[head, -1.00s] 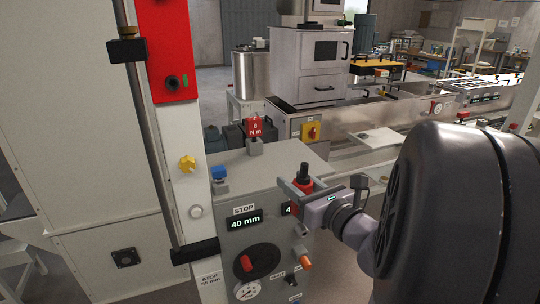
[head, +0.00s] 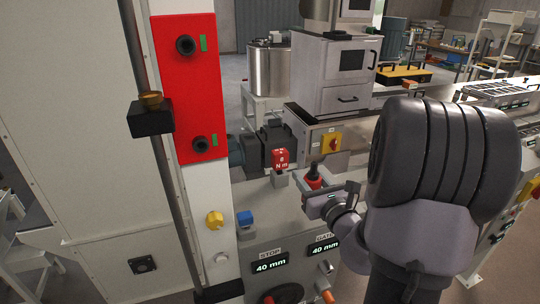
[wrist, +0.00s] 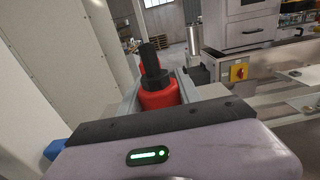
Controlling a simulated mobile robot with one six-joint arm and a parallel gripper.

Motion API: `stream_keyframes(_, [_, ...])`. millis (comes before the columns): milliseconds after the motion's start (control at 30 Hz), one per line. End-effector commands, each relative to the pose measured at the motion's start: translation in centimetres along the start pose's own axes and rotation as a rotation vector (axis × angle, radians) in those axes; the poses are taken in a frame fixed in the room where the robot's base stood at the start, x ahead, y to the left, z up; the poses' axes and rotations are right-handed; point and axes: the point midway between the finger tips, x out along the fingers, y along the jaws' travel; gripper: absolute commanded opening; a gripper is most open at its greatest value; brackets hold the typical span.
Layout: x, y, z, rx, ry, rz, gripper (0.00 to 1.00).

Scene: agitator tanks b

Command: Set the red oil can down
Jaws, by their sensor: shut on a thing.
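The red oil can (head: 314,181) has a black spout and stands upright in my gripper (head: 312,187). In the head view it appears over the grey top of the control cabinet (head: 294,211), right of the red block marked 8 N m (head: 280,158). I cannot tell whether its base touches the top. In the wrist view the can (wrist: 158,98) sits between the two grey fingers of my gripper (wrist: 159,90), which are shut on it. The can's lower part is hidden behind the gripper body.
A blue button block (head: 245,218) is on the cabinet top's left side. A white post with a red panel (head: 190,85) and yellow knob (head: 214,220) rises at the left. A dark motor (head: 267,148) and a yellow-and-red switch (head: 331,143) lie behind.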

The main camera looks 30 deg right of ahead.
Motion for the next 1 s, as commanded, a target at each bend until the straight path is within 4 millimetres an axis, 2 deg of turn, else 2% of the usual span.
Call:
stream_keyframes(200, [6.0, -0.2, -0.9, 0.000, -0.001, 0.003, 0.00])
stream_keyframes(300, [7.6, -0.4, -1.0, 0.001, -0.001, 0.002, 0.00])
stream_keyframes(367, [8.0, -0.4, -1.4, 0.002, 0.000, 0.002, 0.00])
stream_keyframes(567, [8.1, -0.5, -4.8, 0.003, 0.002, 0.001, 0.00])
stream_keyframes(900, [8.0, -0.5, -5.1, 0.002, 0.000, 0.001, 0.00])
stream_keyframes(933, [8.0, -0.5, -5.1, 0.002, 0.001, 0.001, 0.42])
stream_keyframes(1000, [8.0, -0.5, -5.0, 0.002, 0.001, 0.001, 0.56])
